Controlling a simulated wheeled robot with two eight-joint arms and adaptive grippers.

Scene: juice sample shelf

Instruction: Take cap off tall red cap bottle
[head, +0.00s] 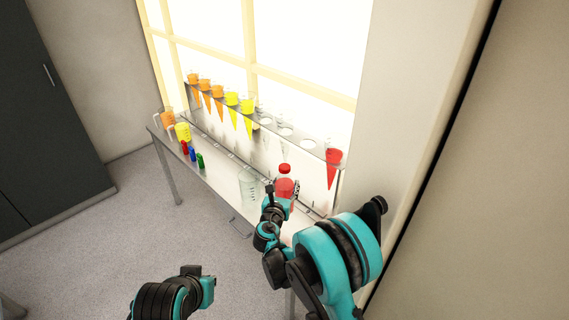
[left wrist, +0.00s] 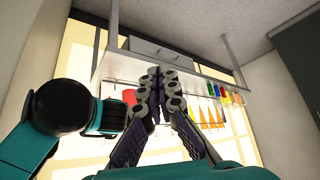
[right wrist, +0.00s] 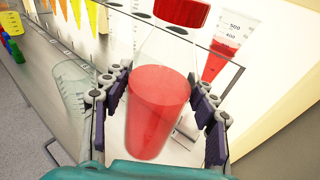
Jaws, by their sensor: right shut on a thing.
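The red cap bottle (head: 285,187) stands near the right end of the table, clear with red liquid inside. Its red cap (head: 285,169) is on top. In the right wrist view the bottle (right wrist: 158,115) is between the purple finger pads, and the cap (right wrist: 182,11) is cut by the top edge. My right gripper (right wrist: 165,105) is shut on the bottle's body, below the cap. My left gripper (left wrist: 160,76) is apart from the bottle, low in front of the table. Its fingertips are together with nothing between them.
A clear empty beaker (head: 250,187) stands just left of the bottle. A rack (head: 310,147) behind holds several orange and yellow cones and a red one (head: 333,168). Small coloured pieces (head: 192,153) and orange and yellow beakers (head: 183,132) are at the table's left end.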

